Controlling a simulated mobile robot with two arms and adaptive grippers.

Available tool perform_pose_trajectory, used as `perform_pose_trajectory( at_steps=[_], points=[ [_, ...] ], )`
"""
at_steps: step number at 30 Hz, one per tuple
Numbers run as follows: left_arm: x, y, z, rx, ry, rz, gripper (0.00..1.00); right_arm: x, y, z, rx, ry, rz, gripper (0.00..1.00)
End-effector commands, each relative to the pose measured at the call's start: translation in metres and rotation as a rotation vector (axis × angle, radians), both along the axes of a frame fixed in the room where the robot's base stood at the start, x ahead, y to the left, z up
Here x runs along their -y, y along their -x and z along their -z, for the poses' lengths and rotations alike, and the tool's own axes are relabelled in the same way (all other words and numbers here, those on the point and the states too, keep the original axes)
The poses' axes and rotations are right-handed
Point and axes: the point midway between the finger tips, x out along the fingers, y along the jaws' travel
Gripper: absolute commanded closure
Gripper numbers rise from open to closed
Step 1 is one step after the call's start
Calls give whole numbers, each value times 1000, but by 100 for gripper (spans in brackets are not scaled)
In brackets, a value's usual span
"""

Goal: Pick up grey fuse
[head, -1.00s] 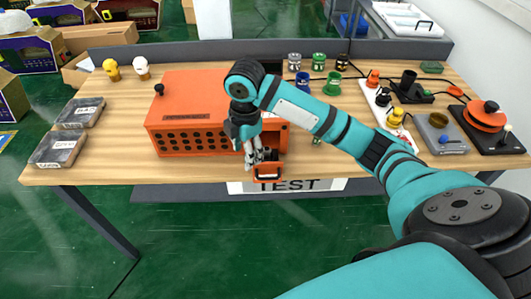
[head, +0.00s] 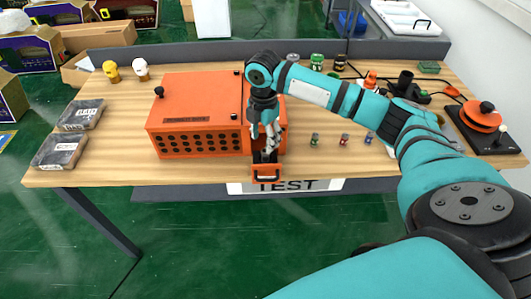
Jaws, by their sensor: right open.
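My right gripper (head: 267,148) is open, pointing down over the small open orange drawer (head: 267,174) at the front of the orange box (head: 197,110). Its fingertips are at or just above the drawer's opening. Something dark shows inside the drawer beneath the fingers, too small and covered to identify. Three small fuse-like pieces stand on the table right of the drawer: a greenish one (head: 314,139), a reddish one (head: 344,139) and a bluish one (head: 368,137). I cannot make out a grey fuse clearly. My left gripper is not in view.
Two dark boxes (head: 60,150) lie at the table's left. Two small heads (head: 141,69) stand at the back left. Several cups (head: 317,62) stand behind my right arm. A base with an orange disc (head: 484,120) is at the right.

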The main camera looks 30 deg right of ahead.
Motion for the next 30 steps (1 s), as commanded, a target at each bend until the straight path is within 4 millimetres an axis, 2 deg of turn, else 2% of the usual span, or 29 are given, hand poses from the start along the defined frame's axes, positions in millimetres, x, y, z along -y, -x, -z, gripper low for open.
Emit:
perform_pose_trajectory(
  at_steps=[8, 12, 16, 25, 30],
  points=[
    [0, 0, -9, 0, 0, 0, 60, 2, 1, 20, -3, 1, 0, 49],
    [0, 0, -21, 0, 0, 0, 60, 6, 2, 41, -4, 1, 1, 49],
    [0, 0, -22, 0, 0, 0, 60, 5, 1, 58, -1, 0, -1, 49],
    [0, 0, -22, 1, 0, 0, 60, 5, 1, 64, 1, 1, -1, 49],
    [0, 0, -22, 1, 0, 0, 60, 6, 1, 64, 1, 1, -1, 71]
  ],
)
